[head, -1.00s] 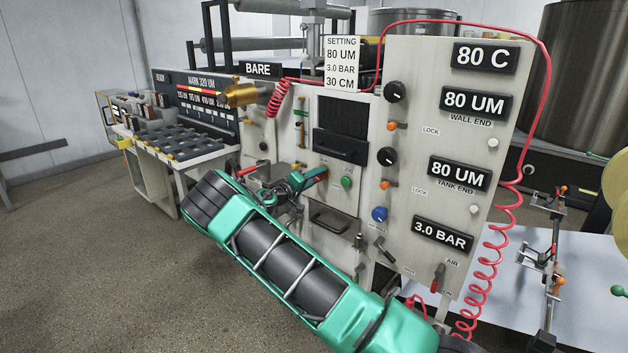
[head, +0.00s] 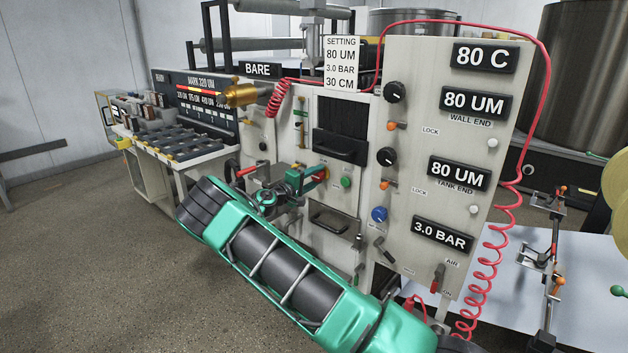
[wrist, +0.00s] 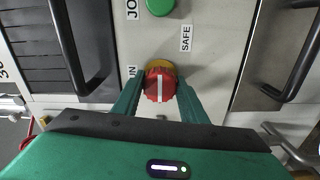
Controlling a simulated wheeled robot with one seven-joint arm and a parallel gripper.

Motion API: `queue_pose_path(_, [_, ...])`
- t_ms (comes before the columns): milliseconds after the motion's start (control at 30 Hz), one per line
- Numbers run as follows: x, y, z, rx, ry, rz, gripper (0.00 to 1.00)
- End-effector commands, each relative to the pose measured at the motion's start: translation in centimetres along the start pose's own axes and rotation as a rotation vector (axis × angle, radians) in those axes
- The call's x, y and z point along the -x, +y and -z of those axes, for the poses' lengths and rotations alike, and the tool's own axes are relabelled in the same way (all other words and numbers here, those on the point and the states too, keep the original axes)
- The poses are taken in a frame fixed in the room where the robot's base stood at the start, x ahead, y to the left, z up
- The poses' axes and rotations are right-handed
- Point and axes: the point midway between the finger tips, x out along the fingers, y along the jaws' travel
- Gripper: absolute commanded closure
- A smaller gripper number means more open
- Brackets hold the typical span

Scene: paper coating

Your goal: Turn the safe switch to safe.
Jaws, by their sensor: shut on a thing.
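The safe switch is a red round knob (wrist: 159,86) with a white pointer line on a yellow base, in the middle of the wrist view. Its line stands upright in that picture. A SAFE label (wrist: 186,38) lies above and right of it; a partly hidden label ending in "N" (wrist: 132,71) lies to its left. My gripper (wrist: 159,92) is shut on the knob, with one green finger on each side. In the head view my gripper (head: 313,180) reaches the machine front at the red knob (head: 321,172), which is partly covered.
A green button (head: 346,182) sits just right of the switch, and a blue knob (head: 379,214) lower right. Black bar handles, one above (head: 342,150) and one below (head: 329,222), stand out near my gripper. A red coiled hose (head: 492,270) hangs at the right. The floor at left is clear.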

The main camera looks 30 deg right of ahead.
Motion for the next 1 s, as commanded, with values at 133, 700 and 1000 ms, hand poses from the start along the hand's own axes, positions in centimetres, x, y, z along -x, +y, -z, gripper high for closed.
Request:
queue_pose_path(133, [0.2, -0.3, 0.3, 0.001, 0.008, 0.006, 0.84])
queue_pose_path(700, [1.5, -0.2, 0.1, 0.0, 0.004, 0.004, 0.43])
queue_pose_path(1000, [7.0, -0.2, 0.2, 0.0, 0.005, 0.004, 0.43])
